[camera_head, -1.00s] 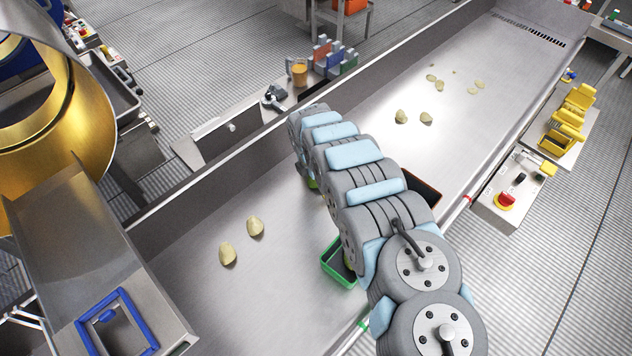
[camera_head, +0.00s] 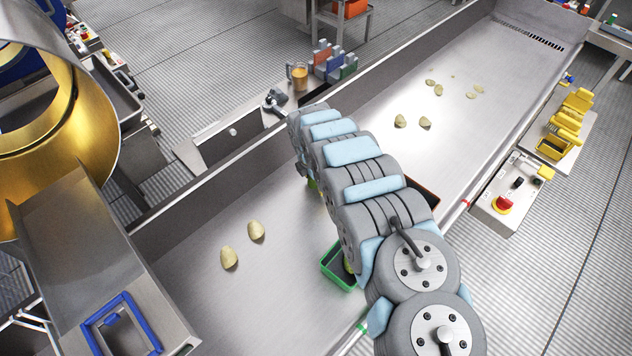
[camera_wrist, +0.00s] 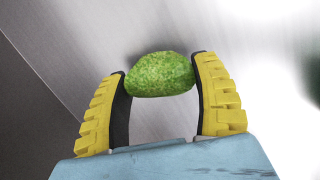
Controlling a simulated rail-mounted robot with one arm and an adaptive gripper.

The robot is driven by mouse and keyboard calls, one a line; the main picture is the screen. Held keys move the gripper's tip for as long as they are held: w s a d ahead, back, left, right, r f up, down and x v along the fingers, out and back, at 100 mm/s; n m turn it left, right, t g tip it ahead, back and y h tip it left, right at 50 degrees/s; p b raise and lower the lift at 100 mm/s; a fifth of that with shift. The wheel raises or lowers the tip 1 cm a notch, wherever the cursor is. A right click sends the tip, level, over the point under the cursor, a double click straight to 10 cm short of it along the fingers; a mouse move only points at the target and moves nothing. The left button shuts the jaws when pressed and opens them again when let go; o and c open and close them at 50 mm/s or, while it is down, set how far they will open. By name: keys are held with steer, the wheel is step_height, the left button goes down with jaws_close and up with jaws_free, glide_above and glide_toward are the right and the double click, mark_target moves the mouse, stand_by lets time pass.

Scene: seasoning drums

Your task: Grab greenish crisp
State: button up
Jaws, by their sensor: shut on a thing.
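The greenish crisp (camera_wrist: 160,74) is a bright green speckled oval in the wrist view. It lies between the two yellow, black-lined fingers of my gripper (camera_wrist: 162,80), which are shut on it near their tips. A dark shadow lies around the crisp on the steel surface; I cannot tell whether it touches that surface. In the head view my arm hides the crisp and most of the gripper.
Two pale crisps (camera_head: 256,230) lie on the steel conveyor (camera_head: 190,285) at left, and several more (camera_head: 400,121) lie farther up. A green-rimmed tray (camera_head: 334,279) and a dark orange-rimmed tray (camera_head: 424,192) stand beside my arm. A low metal wall (camera_head: 235,170) bounds the far side.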

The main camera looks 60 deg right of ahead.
steer(key=s+a+r+p, duration=0.8)
steer(key=s+r+p, duration=0.3)
steer(key=p, duration=1)
steer(key=shift+a, duration=0.25)
steer(key=shift+a+p, duration=0.15)
steer(key=shift+p, duration=0.15)
